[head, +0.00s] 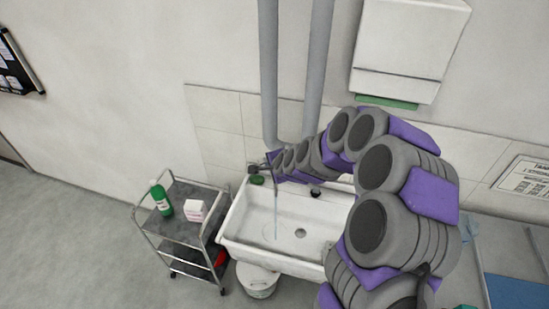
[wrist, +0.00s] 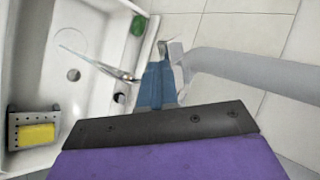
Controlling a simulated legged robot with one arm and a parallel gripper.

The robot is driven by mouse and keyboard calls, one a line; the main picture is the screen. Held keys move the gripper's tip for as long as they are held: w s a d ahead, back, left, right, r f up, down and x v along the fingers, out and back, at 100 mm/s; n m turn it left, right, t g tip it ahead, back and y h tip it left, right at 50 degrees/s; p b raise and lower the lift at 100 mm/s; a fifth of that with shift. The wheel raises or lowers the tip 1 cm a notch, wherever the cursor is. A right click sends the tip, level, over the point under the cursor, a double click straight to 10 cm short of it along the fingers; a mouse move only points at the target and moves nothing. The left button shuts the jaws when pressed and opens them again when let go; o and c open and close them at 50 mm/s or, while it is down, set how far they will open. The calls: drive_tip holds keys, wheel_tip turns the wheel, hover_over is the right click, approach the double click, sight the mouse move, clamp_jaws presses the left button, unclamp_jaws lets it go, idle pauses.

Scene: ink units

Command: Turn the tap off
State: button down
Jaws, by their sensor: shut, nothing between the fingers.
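The tap's metal spout (wrist: 122,76) reaches out over the white sink (wrist: 28,50) in the wrist view. A thin stream of water (head: 276,222) falls from it into the basin in the head view, so the tap is running. My gripper (wrist: 160,66) is shut and empty, its blue fingers close together beside the tap's base by the wall. I cannot tell whether the fingertips touch the tap. In the head view my arm reaches across the sink (head: 232,222) to the tap, and the gripper's tips are too small to make out. The tap's handle is not clear.
Grey pipes (wrist: 255,75) run close beside my gripper along the tiled wall. A green soap (wrist: 138,25) lies on the sink's rim and a yellow sponge (wrist: 37,135) in a metal rack. A trolley (head: 183,233) stands left of the sink; a dispenser (head: 405,45) hangs above.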

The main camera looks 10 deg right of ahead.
sight(264, 160)
drive_tip(key=m+h+p, duration=0.1)
drive_tip(key=p, duration=0.1)
drive_tip(key=w+a+m+h+p, duration=0.1)
drive_tip(key=p, duration=0.2)
drive_tip(key=a+m+h+p, duration=0.1)
drive_tip(key=m+p, duration=0.1)
drive_tip(key=shift+w+r+p, duration=0.3)
drive_tip(key=shift+w+p, duration=0.05)
drive_tip(key=shift+p, duration=0.05)
drive_tip(key=m+h+p, duration=0.1)
drive_tip(key=w+m+h+p, duration=0.1)
drive_tip(key=p, duration=0.1)
drive_tip(key=shift+w+a+f, duration=0.1)
drive_tip(key=shift+w+a, duration=0.05)
drive_tip(key=shift+a, duration=0.1)
drive_tip(key=shift+w+d+f, duration=0.1)
drive_tip(key=shift+f, duration=0.05)
drive_tip(key=shift+s+d+b, duration=0.4)
drive_tip(key=shift+d+b, duration=0.25)
drive_tip(key=shift+d, duration=0.1)
drive_tip(key=shift+s+f, duration=0.1)
